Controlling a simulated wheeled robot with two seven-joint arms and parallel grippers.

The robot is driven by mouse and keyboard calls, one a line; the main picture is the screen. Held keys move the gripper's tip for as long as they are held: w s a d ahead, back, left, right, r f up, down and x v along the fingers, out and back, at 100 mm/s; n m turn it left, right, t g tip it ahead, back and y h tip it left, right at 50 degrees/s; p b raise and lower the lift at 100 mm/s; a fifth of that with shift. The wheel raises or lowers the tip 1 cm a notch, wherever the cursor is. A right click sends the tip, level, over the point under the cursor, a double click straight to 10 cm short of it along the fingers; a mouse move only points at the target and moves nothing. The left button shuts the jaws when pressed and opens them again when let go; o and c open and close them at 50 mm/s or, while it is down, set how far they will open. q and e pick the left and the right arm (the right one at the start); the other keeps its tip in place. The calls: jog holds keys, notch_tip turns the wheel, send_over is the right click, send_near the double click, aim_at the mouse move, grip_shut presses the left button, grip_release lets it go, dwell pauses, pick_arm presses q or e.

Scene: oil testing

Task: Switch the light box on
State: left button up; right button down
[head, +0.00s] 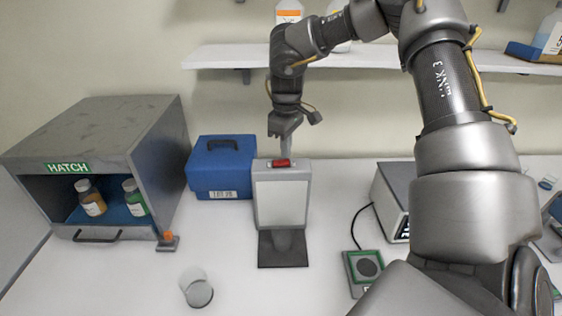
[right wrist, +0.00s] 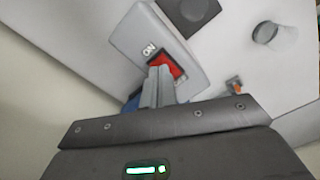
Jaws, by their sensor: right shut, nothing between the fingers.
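The light box (head: 281,201) stands upright on a dark base in the middle of the bench, with a pale, blank front panel. A red rocker switch (head: 281,163) sits on its top. In the right wrist view the red switch (right wrist: 168,66) shows beside an "ON" label. My right gripper (head: 285,152) points down over the box top, shut and empty, with its fingertips (right wrist: 160,72) at the switch. The fingertips cover part of the switch; I cannot tell whether they touch or press it. My left gripper is not in view.
A blue case (head: 221,168) stands close left of the light box. A grey hatch cabinet (head: 150,150) with two bottles is further left. An empty glass beaker (head: 197,290) stands in front. A grey device (head: 392,200) and small plate (head: 365,268) are right. A shelf (head: 370,58) hangs behind.

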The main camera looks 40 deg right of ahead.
aim_at(286, 161)
jog(key=shift+f+b, duration=0.95)
jog(key=shift+b, duration=0.15)
dwell(0.9)
jog(key=shift+r, duration=0.15)
jog(key=shift+w+r+p, duration=0.1)
jog(key=shift+r+p, duration=0.25)
jog(key=shift+r, duration=0.15)
jog(key=shift+r+p, duration=1)
jog(key=shift+r, duration=1.9)
